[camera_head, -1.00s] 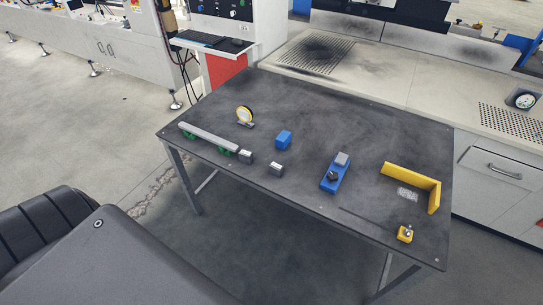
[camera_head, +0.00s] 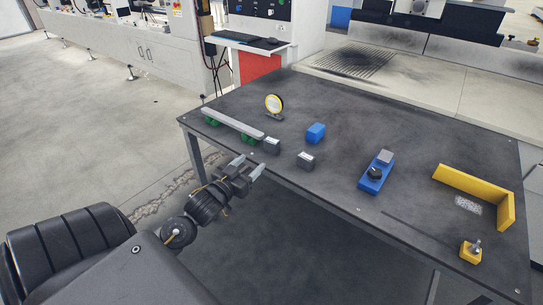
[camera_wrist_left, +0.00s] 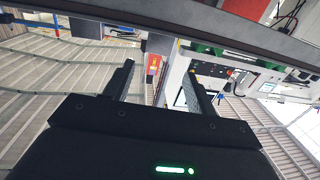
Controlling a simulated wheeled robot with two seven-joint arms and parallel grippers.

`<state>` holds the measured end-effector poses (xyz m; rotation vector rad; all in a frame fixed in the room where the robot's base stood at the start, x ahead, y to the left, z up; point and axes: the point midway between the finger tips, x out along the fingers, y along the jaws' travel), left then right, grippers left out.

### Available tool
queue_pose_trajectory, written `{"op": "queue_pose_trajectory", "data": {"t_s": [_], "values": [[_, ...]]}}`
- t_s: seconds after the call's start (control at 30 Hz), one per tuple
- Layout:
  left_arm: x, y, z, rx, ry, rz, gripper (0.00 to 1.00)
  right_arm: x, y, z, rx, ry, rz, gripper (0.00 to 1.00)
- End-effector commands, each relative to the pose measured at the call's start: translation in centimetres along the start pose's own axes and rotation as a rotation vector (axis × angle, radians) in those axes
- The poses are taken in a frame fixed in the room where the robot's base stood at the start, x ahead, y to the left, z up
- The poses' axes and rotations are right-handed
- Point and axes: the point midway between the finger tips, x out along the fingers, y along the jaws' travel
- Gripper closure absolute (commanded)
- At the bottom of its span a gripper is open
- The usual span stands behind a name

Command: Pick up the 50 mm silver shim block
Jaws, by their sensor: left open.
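Two small silver-grey blocks lie near the table's front edge in the head view: one (camera_head: 272,146) beside the end of the long grey strip, the other (camera_head: 306,160) to its right. I cannot tell from their size which is the 50 mm shim block. My left gripper (camera_head: 251,169) is open and empty, just in front of the table's front edge, below and left of both blocks. In the left wrist view its fingers (camera_wrist_left: 160,70) stand apart with nothing between them. My right gripper is not in view.
The grey strip (camera_head: 232,122) rests on green supports.

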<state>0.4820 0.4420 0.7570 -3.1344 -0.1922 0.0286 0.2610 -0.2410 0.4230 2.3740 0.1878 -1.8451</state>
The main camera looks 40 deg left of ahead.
Motion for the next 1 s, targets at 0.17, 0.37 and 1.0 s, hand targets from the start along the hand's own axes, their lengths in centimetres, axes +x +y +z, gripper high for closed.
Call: {"op": "queue_pose_trajectory", "data": {"t_s": [0.17, 0.37, 1.0], "values": [[0.0, 0.2, -1.0, -0.003, 0.021, 0.006, 0.44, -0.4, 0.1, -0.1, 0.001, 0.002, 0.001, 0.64], [2.7, 0.1, -1.0, -0.002, 0.023, 0.005, 0.44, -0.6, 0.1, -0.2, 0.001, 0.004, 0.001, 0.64], [8.7, 0.0, -1.2, -0.001, 0.02, 0.005, 0.44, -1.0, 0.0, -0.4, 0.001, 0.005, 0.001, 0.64]]}}
